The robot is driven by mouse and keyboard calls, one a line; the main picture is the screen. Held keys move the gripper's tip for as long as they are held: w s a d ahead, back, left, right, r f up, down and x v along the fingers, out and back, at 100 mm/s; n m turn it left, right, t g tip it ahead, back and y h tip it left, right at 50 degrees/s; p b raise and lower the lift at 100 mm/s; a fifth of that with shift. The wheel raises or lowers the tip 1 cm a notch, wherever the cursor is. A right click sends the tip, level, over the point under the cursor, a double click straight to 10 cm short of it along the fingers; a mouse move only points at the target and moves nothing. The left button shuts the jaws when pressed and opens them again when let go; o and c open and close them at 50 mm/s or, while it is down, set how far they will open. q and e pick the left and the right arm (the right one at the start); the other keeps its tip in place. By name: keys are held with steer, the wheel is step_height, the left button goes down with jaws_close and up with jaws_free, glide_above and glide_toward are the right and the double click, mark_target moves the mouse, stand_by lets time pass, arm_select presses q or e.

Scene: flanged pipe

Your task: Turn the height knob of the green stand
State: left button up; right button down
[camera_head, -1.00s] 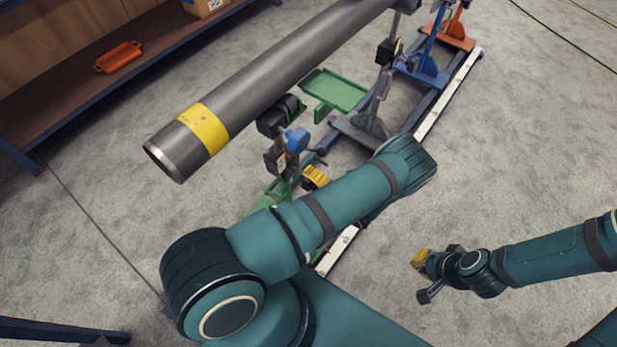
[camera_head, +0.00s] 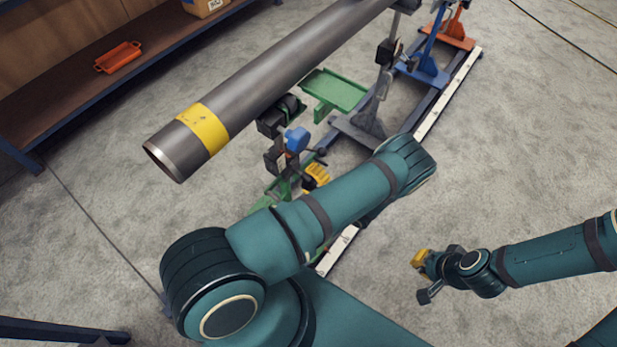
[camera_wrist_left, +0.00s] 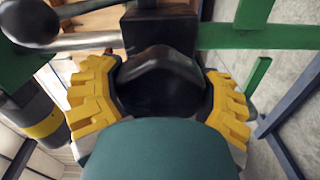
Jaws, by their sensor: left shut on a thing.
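The green stand (camera_head: 281,188) stands under the near end of the grey pipe (camera_head: 268,70), partly hidden by my left arm. My left gripper (camera_head: 316,175) is beside its post, with its yellow fingers showing past the arm. In the left wrist view, the gripper (camera_wrist_left: 160,98) has a yellow finger on each side of a black knob (camera_wrist_left: 160,72) and is shut on it. The knob is not clear in the head view. My right gripper (camera_head: 424,275) is over bare floor at the right, away from the stand; its opening is unclear.
A blue part (camera_head: 297,139) and a black roller (camera_head: 283,112) sit on the stand below the pipe. A green tray (camera_head: 336,91) is behind it. Blue (camera_head: 424,68) and orange (camera_head: 452,35) stands are farther along the rail. An orange tray (camera_head: 118,57) lies on the shelf.

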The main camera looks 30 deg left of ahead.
arm_select(q)
steer(key=o, duration=1.1)
steer(key=d, duration=1.2)
steer(key=shift+s, duration=0.45)
